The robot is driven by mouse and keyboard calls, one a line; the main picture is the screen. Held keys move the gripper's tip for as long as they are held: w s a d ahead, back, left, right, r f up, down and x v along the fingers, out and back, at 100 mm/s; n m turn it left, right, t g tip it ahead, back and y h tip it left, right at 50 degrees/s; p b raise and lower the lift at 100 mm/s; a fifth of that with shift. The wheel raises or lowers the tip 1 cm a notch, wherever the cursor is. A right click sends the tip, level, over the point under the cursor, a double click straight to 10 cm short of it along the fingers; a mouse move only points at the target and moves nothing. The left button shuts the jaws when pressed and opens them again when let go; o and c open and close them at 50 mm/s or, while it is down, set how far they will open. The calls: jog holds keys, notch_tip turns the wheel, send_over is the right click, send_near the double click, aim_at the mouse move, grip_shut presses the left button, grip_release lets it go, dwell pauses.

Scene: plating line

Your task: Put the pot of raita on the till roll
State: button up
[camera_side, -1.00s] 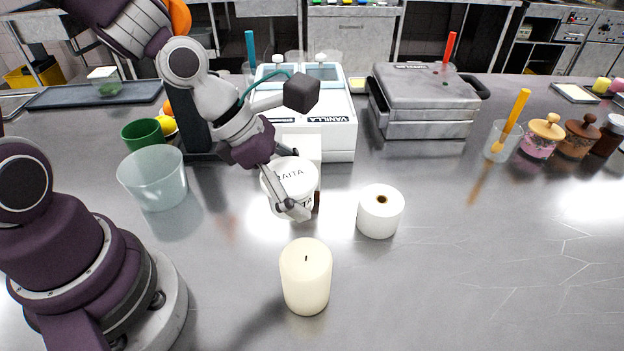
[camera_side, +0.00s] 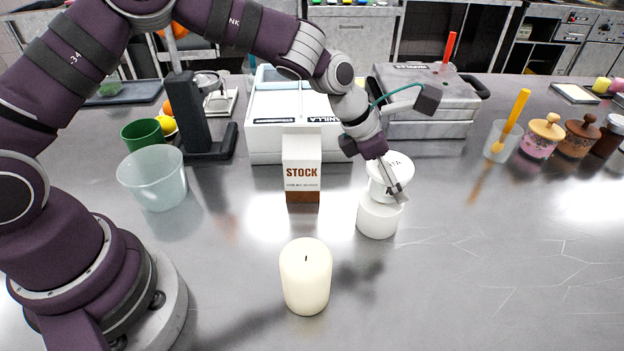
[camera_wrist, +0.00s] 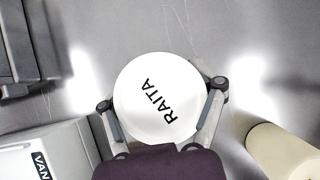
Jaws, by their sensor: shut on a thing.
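The pot of raita (camera_side: 377,185) is white with a lettered lid. My gripper (camera_side: 396,184) is shut around it, and in the side view the pot is directly over the till roll (camera_side: 377,220). The till roll is a white cylinder standing on the steel counter; its top is hidden by the pot. I cannot tell whether the pot rests on the roll or hangs just above it. In the wrist view the pot's round lid (camera_wrist: 158,98) lies between both fingers and hides the roll.
A cream candle (camera_side: 306,277) stands in front, and a STOCK carton (camera_side: 302,168) stands to the left of the roll. A white VANILLA machine (camera_side: 262,140) and a grey press (camera_side: 436,118) are behind. The counter to the right of the roll is clear.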

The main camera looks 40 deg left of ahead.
jog(key=shift+f, duration=0.75)
jog(key=shift+f, duration=0.1)
jog(key=o, duration=1.3)
jog(key=shift+r, duration=0.2)
jog(key=v, duration=1.1)
jog(key=s+a+r+m+y, duration=0.1)
jog(key=s+a+m, duration=0.3)
jog(key=m, duration=0.5)
jog(key=s+a+r+m+y, duration=0.2)
jog(key=s+a+m, duration=0.2)
jog(key=s+m, duration=0.3)
jog(key=s+a+r+m+t+y, duration=0.1)
jog(key=s+a+m, duration=0.3)
jog(key=m, duration=0.6)
jog(key=shift+s+a+r+m+y, duration=0.1)
jog(key=shift+s+r+m+y, duration=0.2)
jog(key=shift+s+r, duration=0.4)
